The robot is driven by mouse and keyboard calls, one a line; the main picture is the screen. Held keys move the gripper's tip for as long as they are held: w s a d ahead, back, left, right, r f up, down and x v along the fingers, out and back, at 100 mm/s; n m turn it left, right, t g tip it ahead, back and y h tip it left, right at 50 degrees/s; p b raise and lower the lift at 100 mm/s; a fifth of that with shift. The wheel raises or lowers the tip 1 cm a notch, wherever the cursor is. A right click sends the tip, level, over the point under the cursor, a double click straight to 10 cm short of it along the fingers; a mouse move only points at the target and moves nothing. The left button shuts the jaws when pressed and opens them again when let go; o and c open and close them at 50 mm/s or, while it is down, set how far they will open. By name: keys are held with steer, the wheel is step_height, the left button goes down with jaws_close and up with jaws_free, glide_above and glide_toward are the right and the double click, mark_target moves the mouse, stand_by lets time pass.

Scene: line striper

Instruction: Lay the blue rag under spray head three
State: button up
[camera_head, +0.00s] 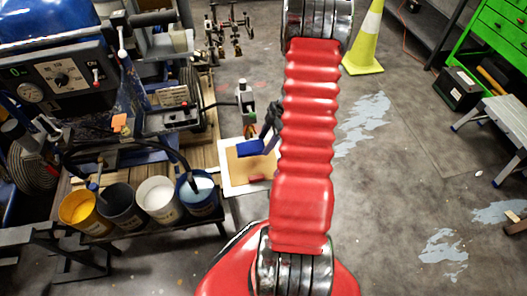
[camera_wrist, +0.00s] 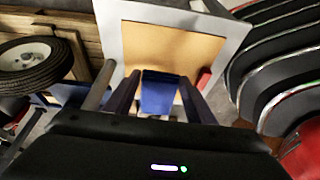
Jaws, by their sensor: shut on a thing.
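The blue rag (camera_head: 250,147) is a small folded block over a pale-rimmed tray with a tan bottom (camera_head: 226,181). My gripper (camera_head: 268,134) reaches down beside it, partly behind my red arm sleeve. In the wrist view the rag (camera_wrist: 158,93) sits between the two fingers of my gripper (camera_wrist: 160,98), which are shut on it, with the tray (camera_wrist: 228,45) beyond. I cannot tell whether the rag touches the tray. A spray head (camera_head: 246,108) hangs just above and left of the tray. More heads (camera_head: 216,38) stand farther back; their numbers are not readable.
A small red item (camera_head: 256,178) lies in the tray. Paint pails, yellow (camera_head: 78,207) to blue (camera_head: 198,197), stand left of it by the striper machine (camera_head: 62,75). A yellow cone (camera_head: 368,40) and green cabinet (camera_head: 495,35) are to the right. Floor between is clear.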

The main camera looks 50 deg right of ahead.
steer(key=shift+f, duration=1.1)
steer(key=shift+f, duration=1.85)
steer(key=o, duration=1.1)
steer(key=v, duration=1.2)
steer(key=shift+s+f, duration=0.1)
steer(key=shift+s, duration=0.05)
